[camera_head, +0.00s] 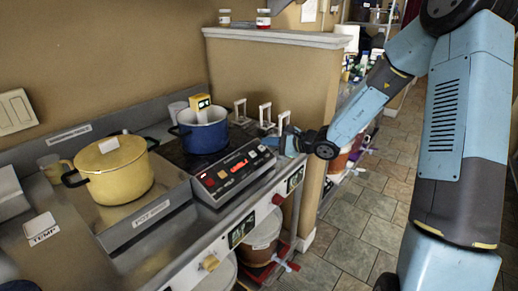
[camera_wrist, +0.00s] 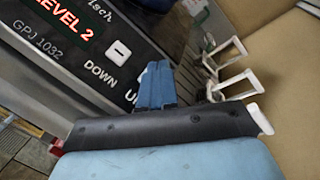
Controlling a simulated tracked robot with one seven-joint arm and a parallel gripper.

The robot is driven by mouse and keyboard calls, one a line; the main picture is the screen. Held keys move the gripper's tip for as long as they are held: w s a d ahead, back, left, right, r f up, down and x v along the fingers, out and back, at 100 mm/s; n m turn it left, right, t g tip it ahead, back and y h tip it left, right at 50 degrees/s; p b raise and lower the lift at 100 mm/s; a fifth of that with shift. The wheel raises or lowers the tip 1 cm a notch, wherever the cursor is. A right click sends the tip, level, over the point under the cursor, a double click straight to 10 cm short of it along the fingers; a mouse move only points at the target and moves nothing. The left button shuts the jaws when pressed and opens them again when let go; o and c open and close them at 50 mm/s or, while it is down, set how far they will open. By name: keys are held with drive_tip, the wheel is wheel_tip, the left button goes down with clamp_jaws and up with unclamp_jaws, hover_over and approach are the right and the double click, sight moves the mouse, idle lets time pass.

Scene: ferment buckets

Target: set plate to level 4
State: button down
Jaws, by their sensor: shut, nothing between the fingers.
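The hot plate's control panel (camera_head: 232,174) faces forward on the counter, with a blue pot (camera_head: 203,132) on the plate behind it. In the wrist view the red display (camera_wrist: 62,20) reads "LEVEL 2". A light minus button (camera_wrist: 118,51) sits above the word "DOWN". A label starting with "U" (camera_wrist: 131,98) is partly cut off by my gripper (camera_wrist: 156,66), and any button by it is hidden. My gripper's blue fingers are together and empty over the panel's right end. It also shows at that end in the head view (camera_head: 288,145); I cannot tell whether it touches.
A yellow lidded pot (camera_head: 114,168) stands on a tray to the left. Several white clamp-like frames (camera_head: 264,112) stand behind the panel's right end, close to my gripper. A partition wall (camera_head: 285,75) rises behind them. The tiled floor (camera_head: 362,220) is open on the right.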

drive_tip(key=shift+w+a+f, duration=0.2)
drive_tip(key=shift+a+f, duration=0.1)
drive_tip(key=shift+f, duration=0.35)
idle(0.8)
drive_tip(key=shift+d+r, duration=0.1)
drive_tip(key=shift+r, duration=0.05)
idle(0.3)
drive_tip(key=shift+s+d+r, duration=0.25)
drive_tip(key=shift+r, duration=0.35)
drive_tip(key=shift+a+f, duration=0.1)
drive_tip(key=shift+f, duration=0.05)
idle(0.3)
drive_tip(key=shift+w+a+f, duration=0.1)
drive_tip(key=shift+f, duration=0.15)
drive_tip(key=shift+w+a+f, duration=0.1)
drive_tip(key=shift+f, duration=0.15)
idle(1.4)
drive_tip(key=shift+s+d+r, duration=0.2)
drive_tip(key=shift+d+r, duration=0.1)
drive_tip(key=shift+r, duration=0.35)
drive_tip(key=shift+s+d+r, duration=0.25)
drive_tip(key=shift+d+r, duration=0.05)
drive_tip(key=shift+r, duration=0.45)
drive_tip(key=shift+s+d+r, duration=0.25)
drive_tip(key=shift+d+r, duration=0.1)
drive_tip(key=shift+r, duration=0.35)
drive_tip(key=shift+s+d+r, duration=0.25)
drive_tip(key=shift+d+r, duration=0.05)
drive_tip(key=shift+r, duration=0.45)
